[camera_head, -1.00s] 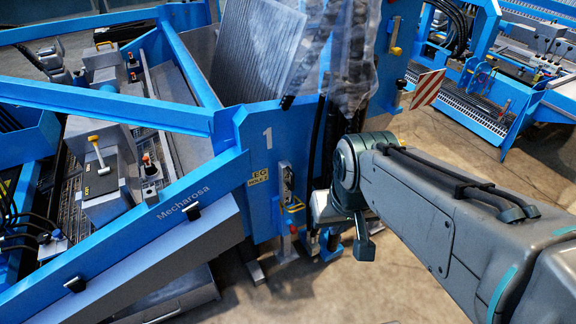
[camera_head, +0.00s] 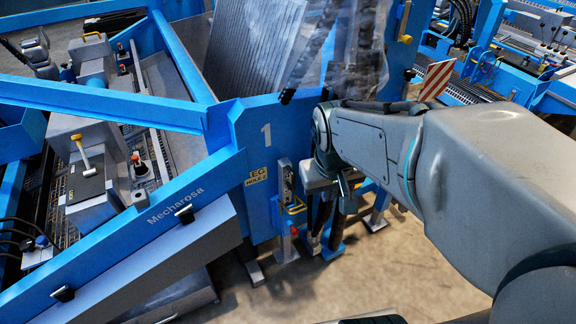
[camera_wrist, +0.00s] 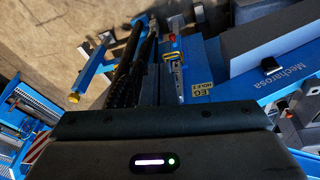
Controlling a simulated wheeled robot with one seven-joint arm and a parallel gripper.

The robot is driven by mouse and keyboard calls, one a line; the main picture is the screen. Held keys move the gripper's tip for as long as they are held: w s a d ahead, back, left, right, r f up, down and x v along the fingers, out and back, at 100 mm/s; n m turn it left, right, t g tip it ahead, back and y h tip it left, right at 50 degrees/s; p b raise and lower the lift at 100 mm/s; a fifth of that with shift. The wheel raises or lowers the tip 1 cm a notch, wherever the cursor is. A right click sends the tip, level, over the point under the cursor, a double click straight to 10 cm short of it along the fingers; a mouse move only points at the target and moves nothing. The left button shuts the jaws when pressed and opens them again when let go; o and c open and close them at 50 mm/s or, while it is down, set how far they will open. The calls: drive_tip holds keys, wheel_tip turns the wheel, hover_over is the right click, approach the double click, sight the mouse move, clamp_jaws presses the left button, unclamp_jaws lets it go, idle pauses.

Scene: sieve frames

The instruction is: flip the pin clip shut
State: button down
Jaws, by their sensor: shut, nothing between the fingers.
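Whether the clip stands open or shut is too small to tell. My gripper (camera_head: 319,184) is just right of the clip in the head view, partly hidden behind my arm. In the wrist view its dark housing (camera_wrist: 155,130) fills the bottom.
Clear plastic sheeting (camera_head: 345,50) hangs above my arm. The concrete floor (camera_head: 330,285) is open in front.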

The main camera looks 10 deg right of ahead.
drive_tip(key=w+f+n+y+b, duration=0.1)
drive_tip(key=w+f+n+b, duration=0.2)
drive_tip(key=w+f+b, duration=0.6)
drive_tip(key=w+f, duration=1.1)
drive_tip(key=f, duration=0.2)
drive_tip(key=shift+y, duration=0.3)
drive_tip(key=shift+d, duration=0.1)
drive_tip(key=b+x, duration=0.3)
drive_tip(key=x, duration=0.7)
drive_tip(key=shift+w, duration=0.1)
drive_tip(key=shift+f, duration=0.1)
